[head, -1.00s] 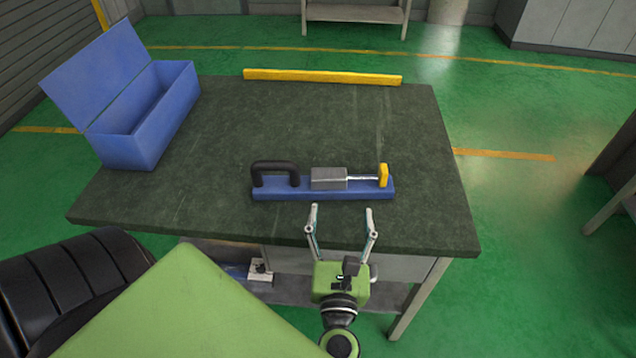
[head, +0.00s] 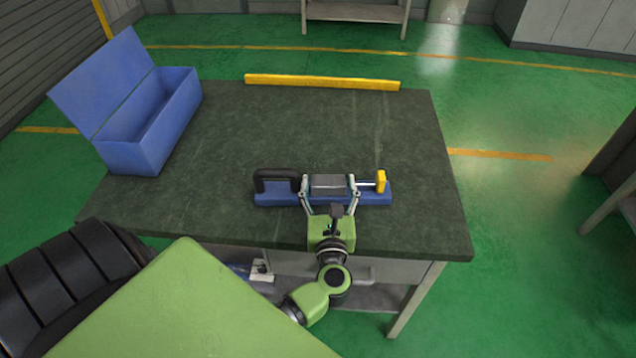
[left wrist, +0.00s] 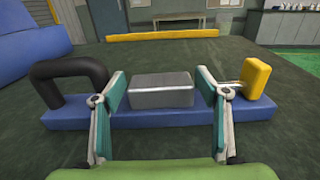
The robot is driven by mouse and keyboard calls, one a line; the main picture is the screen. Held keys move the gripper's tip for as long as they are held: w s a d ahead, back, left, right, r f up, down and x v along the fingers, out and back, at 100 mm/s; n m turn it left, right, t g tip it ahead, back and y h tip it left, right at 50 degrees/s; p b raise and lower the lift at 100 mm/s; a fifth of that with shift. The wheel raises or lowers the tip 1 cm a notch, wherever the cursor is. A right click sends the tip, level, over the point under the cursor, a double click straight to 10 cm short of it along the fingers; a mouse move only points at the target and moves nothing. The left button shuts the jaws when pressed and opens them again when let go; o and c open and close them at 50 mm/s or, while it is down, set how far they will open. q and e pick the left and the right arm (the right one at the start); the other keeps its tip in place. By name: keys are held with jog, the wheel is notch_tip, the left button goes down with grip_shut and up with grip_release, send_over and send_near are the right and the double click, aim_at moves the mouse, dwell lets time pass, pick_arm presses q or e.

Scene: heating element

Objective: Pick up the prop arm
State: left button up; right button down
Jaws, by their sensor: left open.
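I cannot tell for sure which part is called the prop arm. A blue base (head: 375,199) lies on the dark table and carries a black arched handle (head: 275,173), a grey metal block (head: 328,184) and a rod with a yellow end piece (head: 381,181). My left gripper (head: 328,181) is open at the near side of the base. In the left wrist view, its two fingers (left wrist: 160,88) stand on either side of the grey block (left wrist: 160,92), apart from it by small gaps. My right gripper is not in view.
A long yellow bar (head: 322,82) lies along the far edge of the table (head: 230,135). A blue box (head: 150,130) with its lid open stands at the table's left. The tabletop between base and bar is clear.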

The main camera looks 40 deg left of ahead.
pick_arm(q)
jog(key=shift+x, duration=0.8)
jog(key=shift+f, duration=0.1)
jog(key=c, duration=1.5)
jog(key=shift+c, duration=0.4)
jog(key=shift+r, duration=0.2)
